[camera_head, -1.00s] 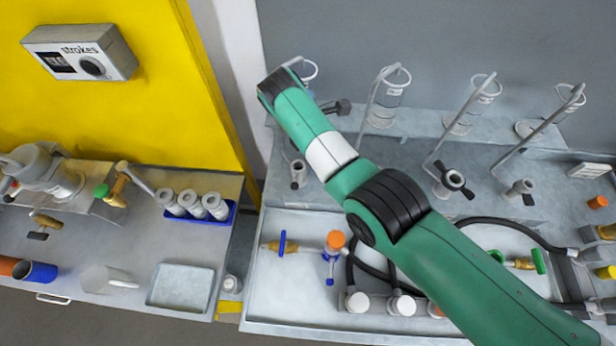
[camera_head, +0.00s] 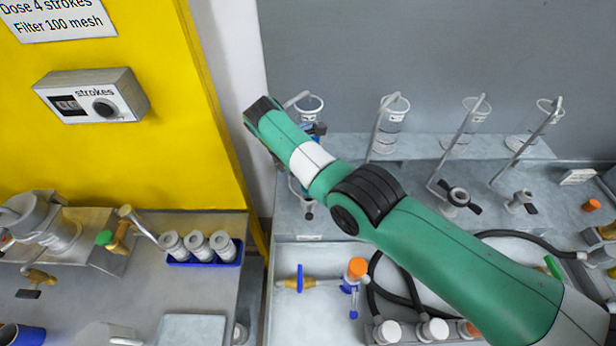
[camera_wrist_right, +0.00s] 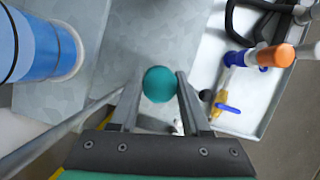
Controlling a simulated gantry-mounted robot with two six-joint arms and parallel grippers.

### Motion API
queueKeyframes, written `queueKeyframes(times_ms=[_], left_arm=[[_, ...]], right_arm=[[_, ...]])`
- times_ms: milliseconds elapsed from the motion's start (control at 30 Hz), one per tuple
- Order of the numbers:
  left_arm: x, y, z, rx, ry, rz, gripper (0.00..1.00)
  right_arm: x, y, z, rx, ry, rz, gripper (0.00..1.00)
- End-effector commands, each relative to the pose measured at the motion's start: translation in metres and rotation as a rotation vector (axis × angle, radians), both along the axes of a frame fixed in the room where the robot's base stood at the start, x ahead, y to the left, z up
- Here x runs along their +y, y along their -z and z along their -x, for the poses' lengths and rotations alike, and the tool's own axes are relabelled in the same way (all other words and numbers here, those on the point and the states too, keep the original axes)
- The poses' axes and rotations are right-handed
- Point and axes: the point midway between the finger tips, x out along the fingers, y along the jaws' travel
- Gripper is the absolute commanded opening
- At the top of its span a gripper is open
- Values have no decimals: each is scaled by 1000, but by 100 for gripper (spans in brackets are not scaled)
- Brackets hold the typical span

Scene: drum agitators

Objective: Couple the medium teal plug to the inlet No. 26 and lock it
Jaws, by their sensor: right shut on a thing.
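My right gripper (camera_wrist_right: 157,90) is shut on a round teal piece (camera_wrist_right: 159,84) in the right wrist view, a finger on each side of it. Only its rounded teal end shows, so I cannot tell whether it is the medium plug. In the head view my right arm reaches in from the lower right and hides the gripper's work area. Grey inlet fittings stand on the rear bench: one with a black handle (camera_head: 458,198), one at the right (camera_head: 522,202), and one partly behind my arm (camera_head: 308,211). I cannot read an inlet number. My left gripper is not in view.
Wire-held glass cylinders (camera_head: 391,110) stand behind the fittings. A white tray (camera_head: 290,325) holds an orange-capped valve (camera_head: 357,268) and black hoses. In the right wrist view a blue cylinder (camera_wrist_right: 35,45) stands close at the left. A blue rack (camera_head: 205,258) sits on the left bench.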

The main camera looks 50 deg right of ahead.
Motion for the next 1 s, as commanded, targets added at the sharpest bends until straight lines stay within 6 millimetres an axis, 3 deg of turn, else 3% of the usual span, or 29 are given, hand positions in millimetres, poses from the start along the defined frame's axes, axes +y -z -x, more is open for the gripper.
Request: queueKeyframes(times_ms=[1000], left_arm=[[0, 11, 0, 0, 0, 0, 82]], right_arm=[[0, 13, 0, 0, -1, 0, 0]])
